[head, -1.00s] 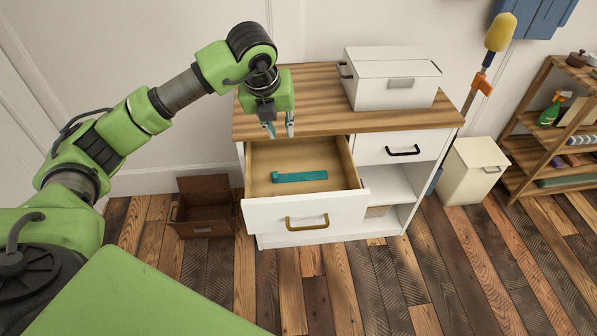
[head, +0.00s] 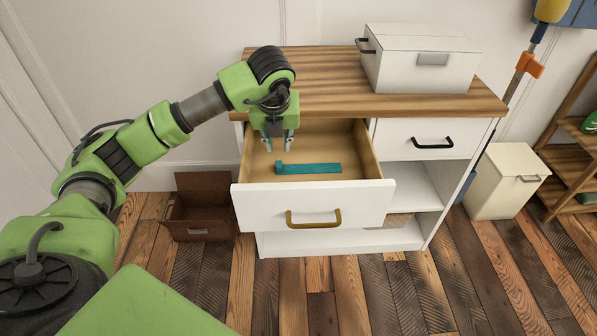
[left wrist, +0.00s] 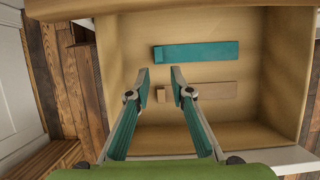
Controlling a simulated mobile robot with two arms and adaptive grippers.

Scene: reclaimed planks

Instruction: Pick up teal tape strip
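The teal tape strip (head: 312,168) lies flat in the open drawer (head: 312,208), with a small raised end at its left. It also shows in the left wrist view (left wrist: 197,51), beyond my fingertips. My left gripper (head: 277,143) points down over the left part of the drawer, above and behind the strip's left end. In the left wrist view its fingers (left wrist: 161,78) are apart with nothing between the tips. The gripper and strip look apart. My right gripper is not in view.
A tan strip-like piece (left wrist: 212,91) shows beside the teal one in the left wrist view. A white lidded box (head: 420,62) stands on the wooden cabinet top (head: 320,85). A brown open box (head: 200,212) and a cream bin (head: 505,180) stand on the floor.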

